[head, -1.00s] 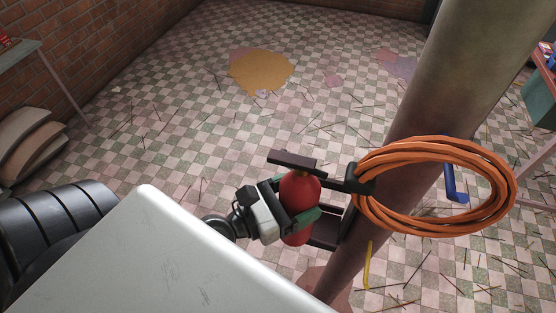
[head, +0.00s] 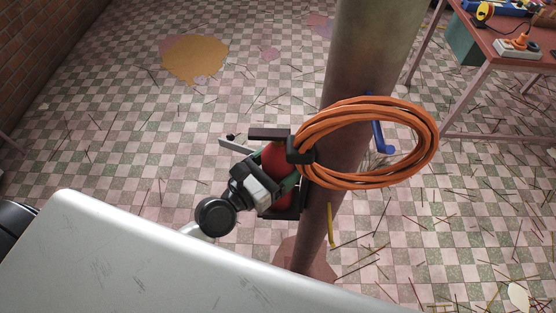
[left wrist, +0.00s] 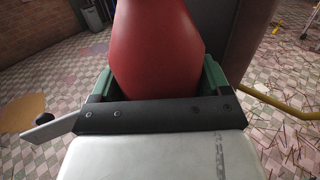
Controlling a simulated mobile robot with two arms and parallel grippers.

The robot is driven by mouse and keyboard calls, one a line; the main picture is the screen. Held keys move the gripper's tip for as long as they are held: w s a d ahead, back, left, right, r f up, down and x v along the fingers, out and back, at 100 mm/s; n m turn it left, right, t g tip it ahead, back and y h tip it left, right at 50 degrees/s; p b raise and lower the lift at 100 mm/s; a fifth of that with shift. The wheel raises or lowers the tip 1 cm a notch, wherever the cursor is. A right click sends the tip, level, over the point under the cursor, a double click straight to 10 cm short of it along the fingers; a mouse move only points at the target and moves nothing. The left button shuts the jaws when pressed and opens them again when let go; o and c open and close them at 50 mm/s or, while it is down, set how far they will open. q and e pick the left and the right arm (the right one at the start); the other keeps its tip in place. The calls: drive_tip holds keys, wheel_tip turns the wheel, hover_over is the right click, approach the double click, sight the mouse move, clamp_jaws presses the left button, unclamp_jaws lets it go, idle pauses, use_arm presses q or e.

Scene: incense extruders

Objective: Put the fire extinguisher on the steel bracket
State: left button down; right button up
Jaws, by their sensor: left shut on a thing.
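The red fire extinguisher (head: 272,160) is upright in my left gripper (head: 275,174), whose green fingers are shut around its body. A black bar spans its top. The dark steel bracket (head: 292,212) is on the left side of the pillar. The extinguisher stands at the bracket, its lower part hidden by my gripper and the bracket's frame. I cannot tell whether its base rests on the bracket. In the left wrist view the red body (left wrist: 158,50) fills the space between the green fingers (left wrist: 155,85). My right gripper is not in view.
The thick pillar (head: 365,60) stands right beside the bracket. A coil of orange hose (head: 425,130) hangs from it, close to the extinguisher. A blue hook (head: 380,138) shows behind the coil. A table (head: 505,45) stands at the upper right. The tiled floor is littered with thin sticks.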

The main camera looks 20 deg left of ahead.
use_arm(q)
drive_tip(key=shift+r, duration=0.15)
drive_tip(key=shift+c, duration=1.4)
unclamp_jaws()
drive_tip(key=shift+f, duration=0.2)
drive_tip(key=shift+o, duration=0.3)
drive_tip(key=shift+s, duration=0.1)
drive_tip(key=shift+r, duration=0.15)
drive_tip(key=shift+s+a, duration=0.1)
drive_tip(key=shift+s, duration=0.1)
drive_tip(key=b+v, duration=0.6)
drive_tip(key=v, duration=0.5)
drive_tip(key=shift+s, duration=0.25)
